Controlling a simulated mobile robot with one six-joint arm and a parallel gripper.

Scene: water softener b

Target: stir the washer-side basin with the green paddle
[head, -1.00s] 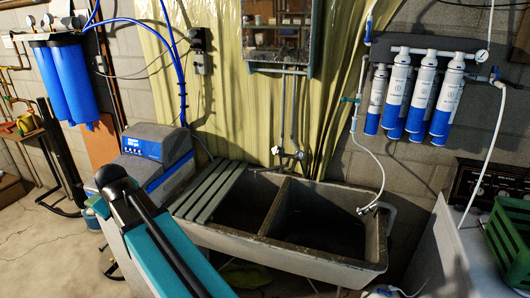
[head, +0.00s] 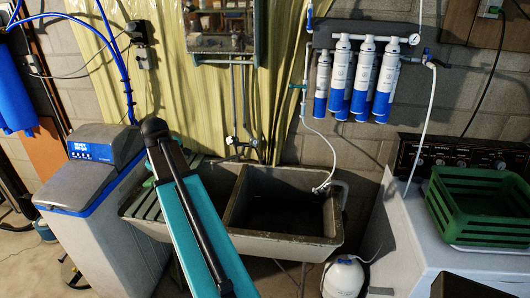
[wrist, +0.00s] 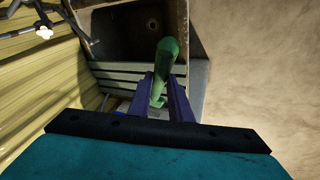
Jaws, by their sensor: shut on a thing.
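The concrete double sink stands at the wall. Its washer-side basin (head: 285,238) is the right one in the head view, with dark liquid or shadow inside. The other basin (head: 213,178) is partly hidden by my teal arm. In the wrist view, my gripper (wrist: 165,88) is shut on the green paddle (wrist: 167,62), a rounded green piece between the two fingers. It shows in front of a slatted board, with a basin and its dark drain hole (wrist: 152,23) beyond.
The slatted board (head: 143,206) covers the sink's left end. The softener cabinet (head: 95,180) stands left of it. A faucet (head: 240,142) and a white hose (head: 328,160) hang near the basins. The washer (head: 400,235) carries a green crate (head: 480,205) at right.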

